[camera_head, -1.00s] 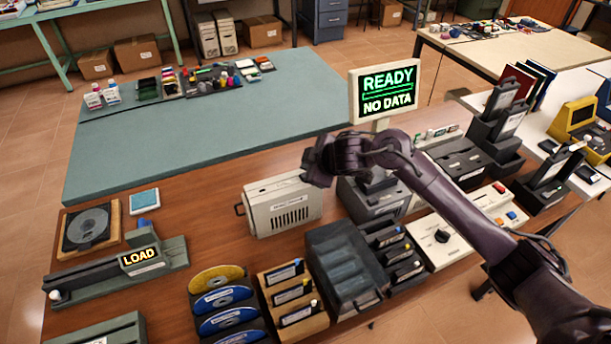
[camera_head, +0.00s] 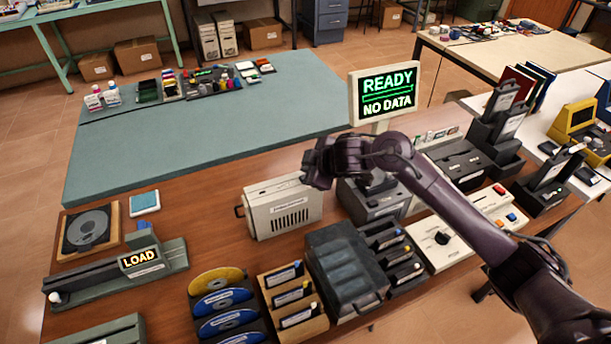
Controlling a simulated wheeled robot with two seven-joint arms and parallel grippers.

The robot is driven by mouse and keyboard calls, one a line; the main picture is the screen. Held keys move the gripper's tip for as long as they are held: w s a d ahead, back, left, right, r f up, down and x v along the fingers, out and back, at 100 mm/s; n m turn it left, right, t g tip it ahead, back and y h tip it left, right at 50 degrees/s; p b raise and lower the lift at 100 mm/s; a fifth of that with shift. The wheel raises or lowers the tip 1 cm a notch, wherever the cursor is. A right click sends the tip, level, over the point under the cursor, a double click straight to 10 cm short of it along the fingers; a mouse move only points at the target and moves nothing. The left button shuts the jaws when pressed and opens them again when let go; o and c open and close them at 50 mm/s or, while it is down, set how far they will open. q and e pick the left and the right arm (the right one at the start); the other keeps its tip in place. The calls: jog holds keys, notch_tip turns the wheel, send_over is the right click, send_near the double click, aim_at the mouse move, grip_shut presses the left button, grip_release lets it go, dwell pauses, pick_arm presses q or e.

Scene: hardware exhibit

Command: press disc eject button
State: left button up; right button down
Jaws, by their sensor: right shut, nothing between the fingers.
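My right arm reaches in from the lower right. Its dark gripper (camera_head: 314,168) is shut and empty, over the right end of a beige vented box (camera_head: 283,210) with a label and a side handle. The gripper hides part of that box's right end, and I cannot tell whether they touch. A disc (camera_head: 88,230) lies in a square wooden tray at the left. Below it is a grey-green unit (camera_head: 95,280) with a lit LOAD sign (camera_head: 139,258) and a small blue part (camera_head: 143,225) behind it. No button is clearly marked as disc eject. My left gripper is not in view.
A sign reading READY, NO DATA (camera_head: 384,95) stands behind my right arm. Disc racks (camera_head: 222,303), cartridge holders (camera_head: 294,300) and a dark grey case (camera_head: 345,270) fill the front. A control panel (camera_head: 425,247) with a knob lies right. The green table (camera_head: 200,140) is largely clear.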

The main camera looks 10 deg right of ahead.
jog(key=shift+f, duration=0.15)
dwell(0.7)
jog(key=shift+f, duration=0.3)
jog(key=shift+f+b, duration=0.35)
jog(key=shift+f, duration=0.05)
dwell(0.5)
dwell(0.4)
jog(key=shift+r+p, duration=0.85)
jog(key=shift+p, duration=0.1)
jog(key=shift+r, duration=0.1)
notch_tip(320, 180, up, 5)
jog(key=p, duration=0.5)
